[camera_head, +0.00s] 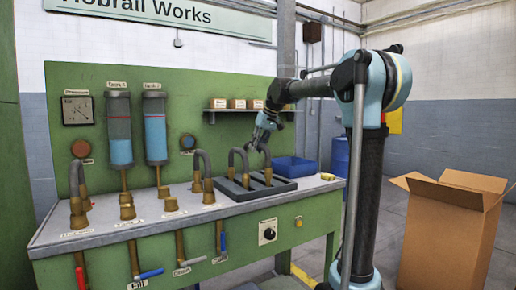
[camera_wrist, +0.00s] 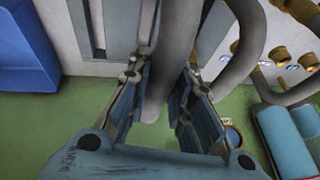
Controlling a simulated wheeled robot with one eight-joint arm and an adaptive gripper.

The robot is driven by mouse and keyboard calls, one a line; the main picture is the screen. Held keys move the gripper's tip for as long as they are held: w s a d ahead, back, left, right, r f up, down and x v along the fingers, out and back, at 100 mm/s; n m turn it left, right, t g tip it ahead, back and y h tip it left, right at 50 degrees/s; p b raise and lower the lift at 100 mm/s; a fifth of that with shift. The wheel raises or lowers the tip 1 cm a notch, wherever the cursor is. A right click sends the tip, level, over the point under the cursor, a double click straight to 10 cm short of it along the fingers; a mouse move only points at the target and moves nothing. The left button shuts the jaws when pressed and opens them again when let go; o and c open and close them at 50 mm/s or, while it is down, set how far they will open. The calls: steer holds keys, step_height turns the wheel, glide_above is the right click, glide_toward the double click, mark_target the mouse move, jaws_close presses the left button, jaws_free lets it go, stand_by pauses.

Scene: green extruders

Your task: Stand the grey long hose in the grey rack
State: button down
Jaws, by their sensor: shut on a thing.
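My gripper (camera_head: 262,140) is shut on a grey hose (camera_head: 265,155) with a brass end, above the right part of the grey rack (camera_head: 284,189). In the wrist view, the held hose (camera_wrist: 160,85) passes between the fingers of my gripper (camera_wrist: 158,105). Whether its lower end is seated in a slot or just above it, I cannot tell. Another bent grey hose (camera_head: 238,153) with brass ends stands in the rack to the left of the held one; a bent hose also shows at the right in the wrist view (camera_wrist: 248,42).
A blue bin (camera_head: 295,168) stands right behind the rack, close to my gripper. More bent hoses (camera_head: 204,160) stand on brass fittings to the left. A shelf with small boxes (camera_head: 236,104) is on the green panel behind. An open carton (camera_head: 448,235) stands on the floor at right.

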steer(key=shift+f, duration=0.7)
steer(key=c, duration=1.3)
jaws_free()
steer(key=shift+c, duration=0.2)
steer(key=shift+r, duration=0.1)
steer(key=v, duration=1.1)
steer(key=s+d+f+m+h, duration=0.1)
steer(key=s+d+f, duration=0.5)
steer(key=s+f, duration=0.6)
steer(key=s+d+f+m+h, duration=0.1)
steer(key=s+d+f+m, duration=0.2)
steer(key=s+d+f, duration=0.4)
steer(key=s+d+f+m+h, duration=0.2)
steer(key=s+d+f, duration=0.4)
steer(key=s+f, duration=1.2)
step_height(320, 180, down, 7)
steer(key=shift+s+d+r, duration=0.1)
steer(key=shift+s+d, duration=0.1)
steer(key=shift+d, duration=0.15)
